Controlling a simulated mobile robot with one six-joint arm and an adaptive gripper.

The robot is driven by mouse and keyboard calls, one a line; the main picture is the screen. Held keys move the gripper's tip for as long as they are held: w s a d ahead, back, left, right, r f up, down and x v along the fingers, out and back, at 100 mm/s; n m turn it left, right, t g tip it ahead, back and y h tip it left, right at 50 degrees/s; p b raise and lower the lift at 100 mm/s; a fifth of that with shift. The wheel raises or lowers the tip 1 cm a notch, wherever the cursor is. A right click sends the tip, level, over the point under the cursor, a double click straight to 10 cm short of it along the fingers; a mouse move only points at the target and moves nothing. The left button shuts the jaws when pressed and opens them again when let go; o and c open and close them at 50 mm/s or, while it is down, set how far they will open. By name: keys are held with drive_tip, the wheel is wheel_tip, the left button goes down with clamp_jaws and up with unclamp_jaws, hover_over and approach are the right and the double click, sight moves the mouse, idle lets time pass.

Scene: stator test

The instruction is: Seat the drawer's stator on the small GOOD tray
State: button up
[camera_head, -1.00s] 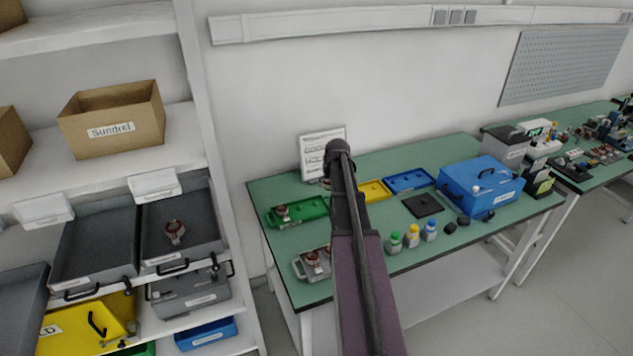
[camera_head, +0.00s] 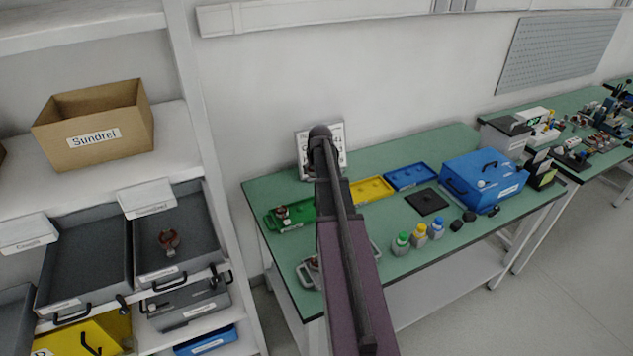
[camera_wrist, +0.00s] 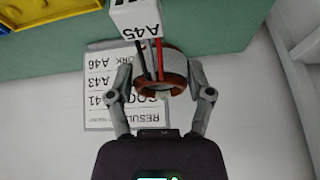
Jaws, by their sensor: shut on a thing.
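My gripper (camera_wrist: 160,84) is shut on a stator (camera_wrist: 174,68), a copper-wound ring with black and red leads and a white tag reading A45. In the head view my arm hides the held stator. Another stator (camera_head: 169,241) lies in an open grey drawer (camera_head: 205,245) of the shelf at left. A green tray (camera_head: 301,211) on the bench holds one stator (camera_head: 282,213) at its left end. The word GOOD shows only on the results sheet (camera_wrist: 100,95) behind the gripper in the wrist view; no tray label is readable.
A grey tray (camera_head: 303,272) at the bench's front edge is partly hidden by my arm. A yellow tray (camera_head: 372,189), blue tray (camera_head: 410,176), black plate (camera_head: 427,202), capped bottles (camera_head: 419,236) and blue case (camera_head: 485,180) stand on the bench (camera_head: 450,143). Another bench is at right.

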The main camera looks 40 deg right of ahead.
drive_tip(key=shift+w, duration=0.35)
drive_tip(key=f+b, duration=0.2)
drive_tip(key=d+f+b, duration=0.1)
drive_tip(key=f+b, duration=0.5)
drive_tip(key=shift+d+f, duration=0.15)
drive_tip(key=shift+d, duration=0.15)
idle(0.3)
drive_tip(key=shift+f+b, duration=0.1)
drive_tip(key=shift+b, duration=0.2)
drive_tip(key=shift+f+b, duration=2.25)
drive_tip(key=shift+f+b, duration=1.35)
idle(0.3)
